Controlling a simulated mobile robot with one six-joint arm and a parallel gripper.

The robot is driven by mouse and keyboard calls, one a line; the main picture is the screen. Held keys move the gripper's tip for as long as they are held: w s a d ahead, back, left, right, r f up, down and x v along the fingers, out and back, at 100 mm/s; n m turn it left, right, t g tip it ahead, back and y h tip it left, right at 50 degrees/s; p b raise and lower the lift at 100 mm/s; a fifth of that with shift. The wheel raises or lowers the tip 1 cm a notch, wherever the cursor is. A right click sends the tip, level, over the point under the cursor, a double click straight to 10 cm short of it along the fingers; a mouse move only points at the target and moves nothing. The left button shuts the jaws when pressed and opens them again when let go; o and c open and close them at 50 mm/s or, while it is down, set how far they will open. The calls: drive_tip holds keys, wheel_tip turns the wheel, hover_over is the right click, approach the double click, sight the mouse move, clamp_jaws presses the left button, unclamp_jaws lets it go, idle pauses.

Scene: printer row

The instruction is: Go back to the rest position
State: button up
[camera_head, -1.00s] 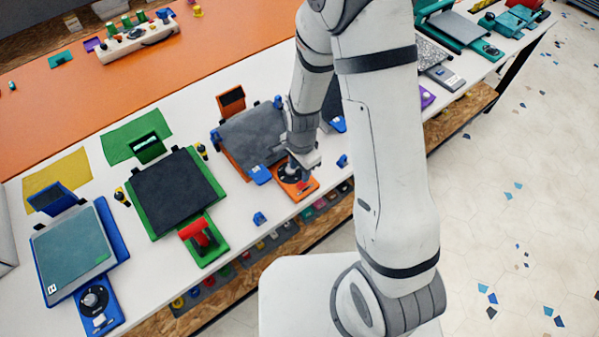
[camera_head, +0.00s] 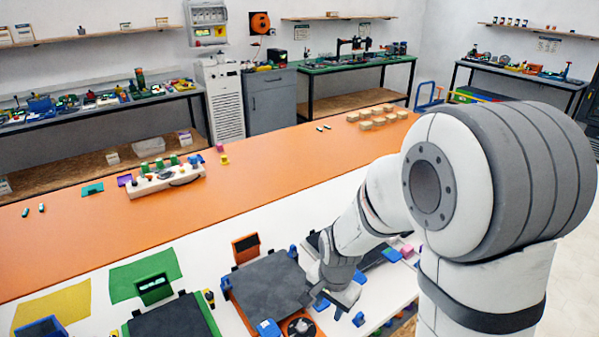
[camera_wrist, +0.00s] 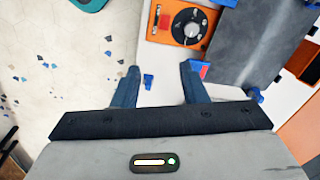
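My gripper (camera_head: 338,303) hangs over the white front strip of the long table, just right of the orange printer's dial panel (camera_head: 298,326). In the wrist view my gripper (camera_wrist: 160,80) has its two blue-grey fingers apart with nothing held between them. A small blue part (camera_wrist: 148,82) shows beyond the gap, at the white table edge. The orange dial panel (camera_wrist: 188,27) is above and right of the fingers, clear of them. A red-and-blue piece (camera_wrist: 200,70) is partly behind the right finger.
The orange printer's dark bed (camera_head: 268,288) is left of my gripper. A green printer's dark bed (camera_head: 172,320) stands further left. A small blue part (camera_head: 359,319) lies close to the right.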

drive_tip(key=s+d+r+n+t+b, duration=0.2)
drive_tip(key=s+d+r+n, duration=0.5)
drive_tip(key=s+r, duration=0.5)
drive_tip(key=shift+d+r+n+t+h+b, duration=0.35)
drive_tip(key=shift+d+r+b, duration=0.3)
drive_tip(key=shift+r, duration=0.25)
